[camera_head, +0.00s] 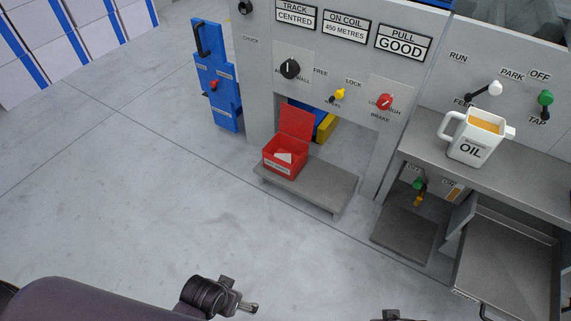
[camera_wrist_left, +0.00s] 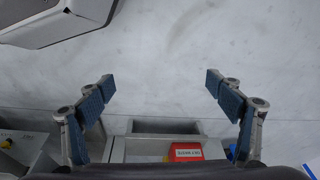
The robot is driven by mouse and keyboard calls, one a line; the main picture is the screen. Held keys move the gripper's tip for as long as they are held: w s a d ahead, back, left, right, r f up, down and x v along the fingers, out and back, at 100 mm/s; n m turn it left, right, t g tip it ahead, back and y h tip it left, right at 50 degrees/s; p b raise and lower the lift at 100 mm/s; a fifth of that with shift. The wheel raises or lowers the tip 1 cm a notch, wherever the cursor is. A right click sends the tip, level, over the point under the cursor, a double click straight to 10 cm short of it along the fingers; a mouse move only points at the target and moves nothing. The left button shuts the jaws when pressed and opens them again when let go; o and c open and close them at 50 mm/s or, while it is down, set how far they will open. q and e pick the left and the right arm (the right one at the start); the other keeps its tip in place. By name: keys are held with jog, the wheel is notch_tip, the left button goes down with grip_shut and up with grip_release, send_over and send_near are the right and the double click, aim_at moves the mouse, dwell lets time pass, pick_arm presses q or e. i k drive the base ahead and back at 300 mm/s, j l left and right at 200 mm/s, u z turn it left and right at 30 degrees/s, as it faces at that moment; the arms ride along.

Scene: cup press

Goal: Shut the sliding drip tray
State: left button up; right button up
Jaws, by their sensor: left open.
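The sliding drip tray (camera_head: 508,258) is a shallow grey metal tray at the lower right of the head view. It sticks out from under the bench toward me, with a dark handle (camera_head: 485,312) at its near edge, partly cut off by the frame. My left gripper (camera_head: 240,303) is at the bottom of the head view, well left of the tray. In the left wrist view its two blue-padded fingers (camera_wrist_left: 160,88) are wide apart with nothing between them. A small dark part at the bottom edge may be my right gripper (camera_head: 390,314); its fingers are hidden.
An open red bin (camera_head: 284,158) stands on a low grey shelf (camera_head: 320,187). A white oil jug (camera_head: 472,138) is on the bench (camera_head: 540,181) above the tray. A dark grey plate (camera_head: 403,232) lies left of the tray.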

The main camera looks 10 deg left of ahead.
aim_at(506, 266)
jog(key=z, duration=1.95)
